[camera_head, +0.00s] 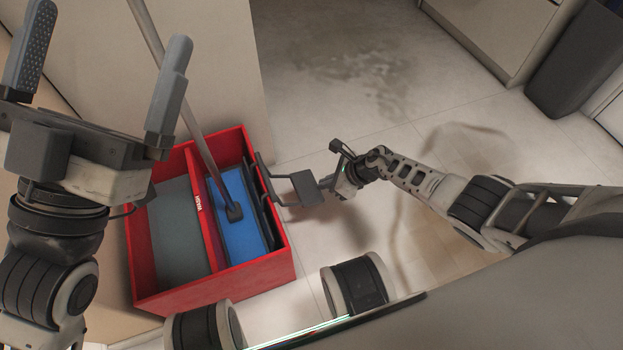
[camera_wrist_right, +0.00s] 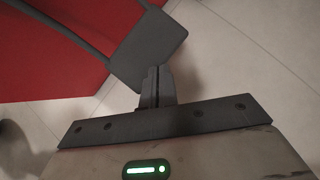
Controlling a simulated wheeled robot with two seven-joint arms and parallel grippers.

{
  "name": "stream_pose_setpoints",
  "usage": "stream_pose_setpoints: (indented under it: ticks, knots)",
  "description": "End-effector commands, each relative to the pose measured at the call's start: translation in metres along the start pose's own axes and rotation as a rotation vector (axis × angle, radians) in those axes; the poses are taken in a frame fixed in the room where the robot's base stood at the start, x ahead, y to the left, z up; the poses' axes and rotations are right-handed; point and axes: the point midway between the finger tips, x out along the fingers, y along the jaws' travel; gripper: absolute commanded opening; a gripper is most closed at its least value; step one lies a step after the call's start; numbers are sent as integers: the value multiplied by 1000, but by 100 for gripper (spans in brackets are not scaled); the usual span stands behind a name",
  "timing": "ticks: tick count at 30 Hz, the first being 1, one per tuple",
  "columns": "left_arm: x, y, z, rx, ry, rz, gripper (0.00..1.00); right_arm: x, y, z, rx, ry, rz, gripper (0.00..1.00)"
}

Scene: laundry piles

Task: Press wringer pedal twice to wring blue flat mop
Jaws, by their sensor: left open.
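The blue flat mop (camera_head: 240,220) lies in the right compartment of a red two-part bucket (camera_head: 215,288), and its grey handle (camera_head: 185,95) leans up to the upper left. The dark grey wringer pedal (camera_head: 306,188) sticks out from the bucket's right side on a bent frame. It also shows in the right wrist view (camera_wrist_right: 150,47). My right gripper (camera_head: 338,165) is just right of the pedal. In the wrist view its fingers (camera_wrist_right: 155,70) are together, with tips at the pedal's edge; contact cannot be told. My left gripper (camera_head: 110,30) is open and empty, above the bucket's left side.
The bucket's left compartment (camera_head: 176,235) holds greyish water. A wet, dirty patch (camera_head: 350,75) lies on the tiled floor behind. A dark bin (camera_head: 575,60) stands at the upper right. A beige panel (camera_head: 215,60) stands behind the bucket.

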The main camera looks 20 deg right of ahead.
Motion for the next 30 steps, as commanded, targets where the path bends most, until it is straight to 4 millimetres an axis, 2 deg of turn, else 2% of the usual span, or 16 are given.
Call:
stream_pose_setpoints:
  ticks: [1, 4, 6, 8, 12, 15, 21, 24, 30]
  knots:
    - [-4, -1, 9, -39, -40, -17, 100, -2, 4, -29, 4, 50, 5, 0]
    - [-13, -3, 28, -134, -141, -56, 100, -5, 4, -25, 4, 47, 6, 0]
    - [-17, -3, 38, -256, -258, -96, 100, -26, 3, -17, 2, 40, 4, 0]
    - [-26, 1, 50, -354, -351, -125, 100, -37, 3, -14, 0, 34, 4, 0]
    - [-49, 17, 71, -571, -547, -181, 100, -63, 3, -9, 1, 24, 4, 0]
    - [-65, 31, 78, -684, -681, -212, 100, -90, 2, -4, -1, 18, 3, 0]
    - [-73, 27, 86, -565, -771, -209, 100, -131, 0, 0, -3, 5, 1, 0]
    - [-76, 26, 88, -527, -799, -207, 100, -145, 0, 2, -4, -1, 0, 0]
    - [-80, 25, 92, -490, -827, -205, 100, -158, 0, 4, -3, -6, 0, 0]
